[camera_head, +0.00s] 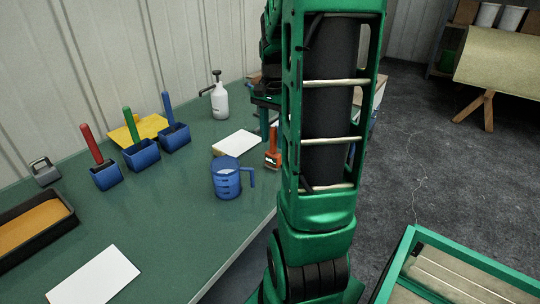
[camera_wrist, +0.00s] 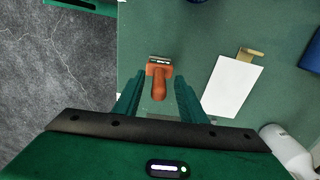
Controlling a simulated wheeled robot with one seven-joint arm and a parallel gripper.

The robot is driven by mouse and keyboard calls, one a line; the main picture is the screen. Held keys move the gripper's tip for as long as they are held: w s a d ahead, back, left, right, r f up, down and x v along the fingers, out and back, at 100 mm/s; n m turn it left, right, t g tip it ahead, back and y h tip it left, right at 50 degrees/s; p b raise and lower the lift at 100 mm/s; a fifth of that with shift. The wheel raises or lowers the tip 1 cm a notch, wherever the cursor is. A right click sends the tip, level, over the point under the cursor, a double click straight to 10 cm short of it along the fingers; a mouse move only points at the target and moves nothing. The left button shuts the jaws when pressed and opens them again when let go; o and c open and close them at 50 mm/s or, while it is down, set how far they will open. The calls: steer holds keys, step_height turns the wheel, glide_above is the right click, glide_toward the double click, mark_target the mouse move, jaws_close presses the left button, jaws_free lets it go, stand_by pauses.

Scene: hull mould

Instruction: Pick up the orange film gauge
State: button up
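The orange film gauge (camera_head: 272,159) lies on the green table near its right edge, partly hidden by my arm in the head view. In the wrist view the gauge (camera_wrist: 159,84) shows an orange handle and a metal head pointing away from me. My gripper (camera_wrist: 160,78) is open, with one green finger on each side of the handle and visible gaps to both. In the head view my gripper (camera_head: 269,127) appears above the gauge, largely hidden by my arm.
A white card (camera_wrist: 231,87) with a brass-coloured piece lies right of the gauge. A white pump bottle (camera_head: 219,101) and a blue measuring jug (camera_head: 227,179) stand nearby. Blue holders (camera_head: 143,154) with coloured handles stand further left. The table edge is close to the gauge.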

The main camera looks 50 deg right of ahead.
steer(key=shift+f, duration=0.5)
jaws_close()
steer(key=shift+r, duration=0.1)
